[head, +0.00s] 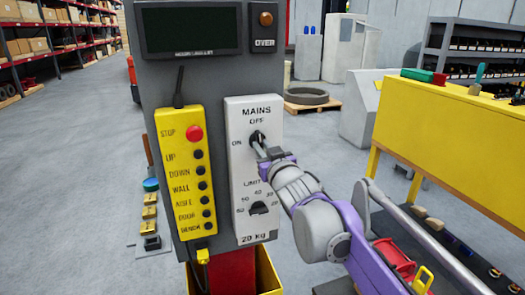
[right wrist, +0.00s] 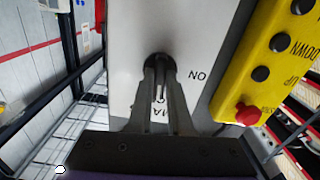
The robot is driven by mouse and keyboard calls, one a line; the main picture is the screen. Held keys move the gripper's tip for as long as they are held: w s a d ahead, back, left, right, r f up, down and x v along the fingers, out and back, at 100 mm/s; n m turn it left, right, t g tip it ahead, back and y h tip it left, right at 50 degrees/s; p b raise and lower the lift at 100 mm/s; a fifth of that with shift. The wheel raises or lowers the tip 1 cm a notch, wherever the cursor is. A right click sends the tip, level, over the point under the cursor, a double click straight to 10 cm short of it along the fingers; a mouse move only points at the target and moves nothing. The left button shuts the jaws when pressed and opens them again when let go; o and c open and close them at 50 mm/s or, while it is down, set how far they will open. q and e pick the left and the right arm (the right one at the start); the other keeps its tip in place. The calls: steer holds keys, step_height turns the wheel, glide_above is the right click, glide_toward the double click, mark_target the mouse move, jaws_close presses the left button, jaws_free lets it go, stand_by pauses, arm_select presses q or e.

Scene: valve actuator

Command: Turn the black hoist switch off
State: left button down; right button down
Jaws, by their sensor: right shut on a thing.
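The black hoist switch (head: 256,136) is a small round knob on the white MAINS panel (head: 236,170), between the words ON at its left and OFF above it. My right gripper (head: 262,150) reaches it from the lower right and is shut on it. In the right wrist view the panel appears upside down. There the two fingers (right wrist: 160,78) close around the dark knob (right wrist: 160,60), with ON to the right. The fingers hide the OFF mark and much of the knob, so its exact angle is unclear. My left gripper is not in view.
A black LIMIT knob (head: 258,208) sits lower on the same panel. A yellow button box (head: 185,180) with a red STOP button (head: 194,133) hangs to the left. A dark display (head: 190,30) is above. A yellow bench (head: 450,120) stands at the right.

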steer(key=shift+m, duration=0.6)
steer(key=c, duration=0.8)
jaws_free()
steer(key=shift+c, duration=0.2)
steer(key=b+v, duration=0.1)
steer(key=v, duration=0.9)
steer(key=shift+s+b, duration=0.3)
steer(key=shift+s, duration=0.1)
steer(key=shift+d, duration=0.1)
